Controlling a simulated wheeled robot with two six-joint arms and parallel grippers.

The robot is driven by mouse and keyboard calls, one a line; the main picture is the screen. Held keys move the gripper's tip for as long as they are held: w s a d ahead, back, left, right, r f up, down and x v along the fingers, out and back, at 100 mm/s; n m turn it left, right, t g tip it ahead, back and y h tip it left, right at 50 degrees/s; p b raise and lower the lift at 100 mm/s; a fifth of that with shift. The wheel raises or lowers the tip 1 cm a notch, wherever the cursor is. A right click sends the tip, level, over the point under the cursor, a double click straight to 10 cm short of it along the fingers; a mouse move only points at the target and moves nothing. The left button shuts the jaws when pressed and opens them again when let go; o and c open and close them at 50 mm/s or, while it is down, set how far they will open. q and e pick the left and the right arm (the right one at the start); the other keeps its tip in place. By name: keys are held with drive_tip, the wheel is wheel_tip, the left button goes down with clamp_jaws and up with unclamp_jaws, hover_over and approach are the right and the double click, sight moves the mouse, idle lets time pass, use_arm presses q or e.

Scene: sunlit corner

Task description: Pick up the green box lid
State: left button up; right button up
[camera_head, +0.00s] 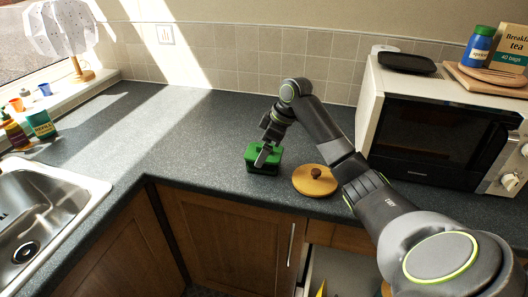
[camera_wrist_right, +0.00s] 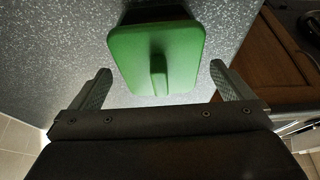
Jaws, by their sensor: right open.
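A green box lid (camera_head: 273,151) sits on top of a small dark box (camera_head: 262,169) on the grey counter, close to its front edge. In the right wrist view the green lid (camera_wrist_right: 156,58) lies just ahead of the fingers, with a raised ridge handle in its middle. My right gripper (camera_head: 264,152) is over the lid in the head view. In the wrist view its two fingers (camera_wrist_right: 160,88) are open, one on each side of the handle, with nothing between them gripped. My left gripper is not in view.
A round wooden lid (camera_head: 315,180) with a knob lies right of the box. A microwave (camera_head: 440,130) stands farther right, and a sink (camera_head: 45,210) is at left. An open drawer (camera_head: 340,270) is below the counter. The counter behind the box is clear.

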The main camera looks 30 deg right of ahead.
drive_tip(key=c, duration=1)
